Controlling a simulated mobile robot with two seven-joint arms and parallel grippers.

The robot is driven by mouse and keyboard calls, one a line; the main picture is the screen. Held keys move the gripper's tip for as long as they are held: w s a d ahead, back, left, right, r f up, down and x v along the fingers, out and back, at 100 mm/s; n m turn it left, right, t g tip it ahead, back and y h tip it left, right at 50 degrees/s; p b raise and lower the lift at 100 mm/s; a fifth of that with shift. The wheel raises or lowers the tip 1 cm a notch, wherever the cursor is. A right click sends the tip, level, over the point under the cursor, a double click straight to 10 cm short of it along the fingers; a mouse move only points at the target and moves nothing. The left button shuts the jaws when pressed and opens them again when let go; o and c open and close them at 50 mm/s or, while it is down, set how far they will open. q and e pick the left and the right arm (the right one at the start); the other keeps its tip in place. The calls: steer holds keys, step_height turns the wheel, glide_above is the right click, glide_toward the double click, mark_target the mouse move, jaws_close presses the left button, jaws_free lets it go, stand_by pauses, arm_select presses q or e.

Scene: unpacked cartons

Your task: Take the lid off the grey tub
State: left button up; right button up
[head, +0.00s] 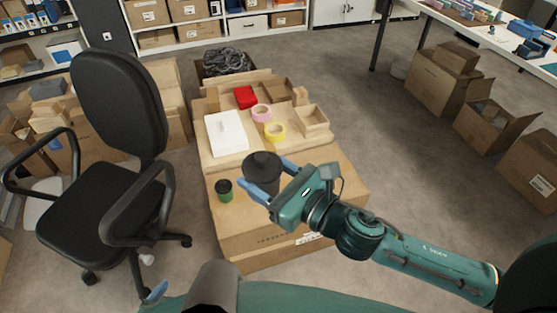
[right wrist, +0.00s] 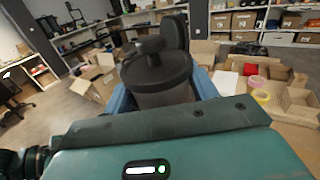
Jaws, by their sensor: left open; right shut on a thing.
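The grey tub (head: 262,181) stands upright on the large carton, with its dark round lid (head: 263,161) on top. A knob shows on the lid (right wrist: 156,68) in the right wrist view, where the tub body (right wrist: 165,95) is below it. My right gripper (head: 270,178) is shut on the tub's body, one blue finger on each side, below the lid. My left gripper (head: 155,291) shows only as a blue fingertip at the bottom left of the head view, apart from the tub and empty; the rest of it is hidden or out of frame.
A small green jar with a dark top (head: 224,189) stands left of the tub on the carton (head: 275,225). Behind are a white box (head: 226,133), a red box (head: 245,97), pink and yellow tape rolls and a wooden tray (head: 311,121). An office chair (head: 120,110) stands at left.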

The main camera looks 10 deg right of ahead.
arm_select(q)
steer(key=w+d+r+n+t+h, duration=0.1)
steer(key=w+d+r+n+h, duration=0.1)
steer(key=w+d+r+h, duration=0.55)
steer(key=w+d+r+n+t, duration=0.1)
steer(key=w+d+r+n, duration=0.3)
steer(key=w+r, duration=0.7)
steer(key=w+d+r+g+h, duration=0.2)
steer(key=d+r+g, duration=0.5)
steer(key=d+r, duration=0.55)
step_height(320, 180, up, 6)
steer(key=n+g+y, duration=0.5)
steer(key=g+y, duration=0.1)
steer(key=y, duration=0.7)
glide_above(264, 155)
step_height(264, 155, down, 11)
steer(key=shift+f, duration=0.1)
steer(key=shift+c, duration=0.4)
